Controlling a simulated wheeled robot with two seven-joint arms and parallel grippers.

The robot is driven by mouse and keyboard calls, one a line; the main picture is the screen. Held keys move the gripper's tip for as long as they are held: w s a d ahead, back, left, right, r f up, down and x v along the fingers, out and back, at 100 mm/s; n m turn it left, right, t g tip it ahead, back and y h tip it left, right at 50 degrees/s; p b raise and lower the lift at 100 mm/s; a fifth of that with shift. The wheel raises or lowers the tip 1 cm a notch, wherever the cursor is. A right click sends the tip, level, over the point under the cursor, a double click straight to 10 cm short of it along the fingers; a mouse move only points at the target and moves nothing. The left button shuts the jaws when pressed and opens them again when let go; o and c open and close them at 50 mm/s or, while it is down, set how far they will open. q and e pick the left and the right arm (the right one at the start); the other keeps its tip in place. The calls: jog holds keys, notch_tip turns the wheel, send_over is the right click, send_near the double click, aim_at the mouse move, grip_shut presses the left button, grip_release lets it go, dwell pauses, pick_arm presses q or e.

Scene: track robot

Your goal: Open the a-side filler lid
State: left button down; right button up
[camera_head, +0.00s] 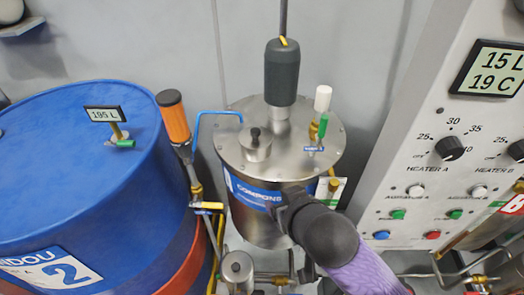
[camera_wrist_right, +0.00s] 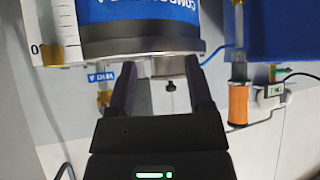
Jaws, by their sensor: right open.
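The a-side tank (camera_head: 250,215) is a steel drum with a blue label. On its top, the filler lid (camera_head: 255,150) is a small round steel cap with a black knob (camera_head: 255,133), and it looks closed. My right gripper (camera_head: 284,210) is in front of the tank, below the lid's level, partly hidden by my own wrist. In the right wrist view the tank appears upside down. There the two fingers of my right gripper (camera_wrist_right: 161,68) are apart and empty, with the black knob (camera_wrist_right: 170,86) showing between them, beyond. My left gripper is not in view.
A dark motor (camera_head: 282,75) and a white-capped valve (camera_head: 322,100) stand on the tank top beside the lid. A blue drum (camera_head: 80,190) and an orange-handled pump (camera_head: 173,118) are left. A control panel (camera_head: 440,170) is right.

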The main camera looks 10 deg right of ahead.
aim_at(256, 132)
jog(key=w+a+r+t+y, duration=0.1)
jog(key=w+a+r+t, duration=0.1)
jog(key=w+r+t, duration=0.4)
jog(key=w+b, duration=0.1)
jog(key=w, duration=0.2)
jog(key=w+f+g, duration=0.1)
jog(key=w, duration=0.2)
jog(key=w+a+g+b, duration=0.1)
jog(key=w, duration=0.2)
jog(key=shift+a+f+b, duration=0.1)
jog(key=shift+f+b, duration=0.1)
jog(key=shift+b, duration=0.15)
jog(key=shift+w+a+f, duration=0.1)
jog(key=shift+w, duration=0.4)
grip_shut()
